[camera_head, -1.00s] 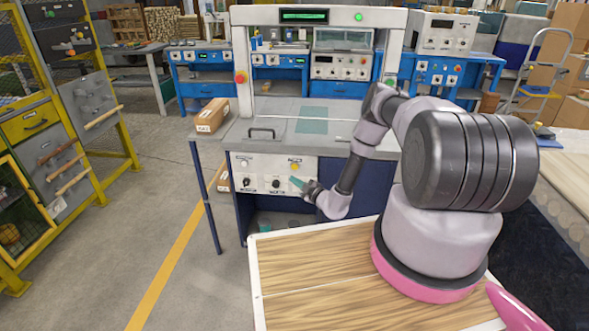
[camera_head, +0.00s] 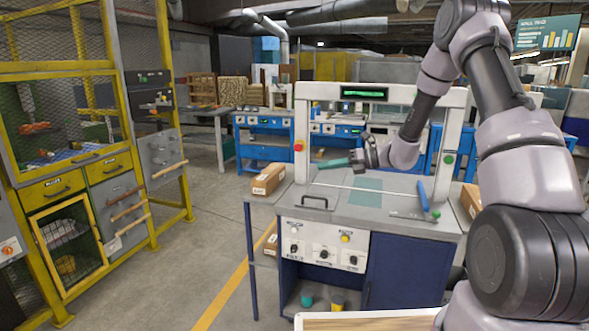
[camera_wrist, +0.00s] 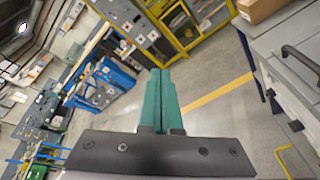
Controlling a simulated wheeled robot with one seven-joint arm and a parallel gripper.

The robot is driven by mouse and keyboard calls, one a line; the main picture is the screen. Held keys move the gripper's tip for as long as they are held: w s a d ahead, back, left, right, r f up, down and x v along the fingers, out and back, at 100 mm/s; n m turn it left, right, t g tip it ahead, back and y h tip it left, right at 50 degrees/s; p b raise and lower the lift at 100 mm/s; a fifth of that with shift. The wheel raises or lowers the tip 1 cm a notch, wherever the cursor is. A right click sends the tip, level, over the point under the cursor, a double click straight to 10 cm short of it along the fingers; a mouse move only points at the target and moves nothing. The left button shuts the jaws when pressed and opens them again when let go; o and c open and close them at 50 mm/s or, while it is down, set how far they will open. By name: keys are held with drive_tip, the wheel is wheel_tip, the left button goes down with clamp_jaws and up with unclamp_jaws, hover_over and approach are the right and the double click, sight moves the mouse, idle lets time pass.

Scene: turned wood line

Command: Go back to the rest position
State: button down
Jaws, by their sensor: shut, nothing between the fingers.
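My gripper (camera_head: 337,163) is raised above the grey workbench in the head view, pointing left. Its teal fingers also show in the wrist view (camera_wrist: 160,75). They lie together, shut, with nothing between them. The arm is lifted and bent, with its upper links rising at the right of the head view.
The workbench (camera_head: 400,204) has a white frame, a control panel (camera_head: 322,245) and a blue-handled tool (camera_head: 424,197). A cardboard box (camera_head: 268,179) sits at its left edge. A yellow mesh rack (camera_head: 60,190) stands at the left. The floor between is clear.

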drive_tip(key=s+d+r+n+g+h, duration=0.25)
drive_tip(key=s+r+n+h, duration=0.35)
drive_tip(key=s+r+n, duration=0.8)
drive_tip(key=s+d+r+n+t+h, duration=0.3)
drive_tip(key=s+d+n, duration=0.3)
drive_tip(key=s, duration=0.3)
drive_tip(key=s+d+r+n+t+h, duration=0.3)
drive_tip(key=s+d+r+n, duration=0.2)
drive_tip(key=s, duration=0.4)
drive_tip(key=shift+s+d+r+n+h, duration=0.25)
drive_tip(key=shift+d+r+n+h, duration=0.15)
drive_tip(key=shift+d+n, duration=0.15)
drive_tip(key=shift+t, duration=0.25)
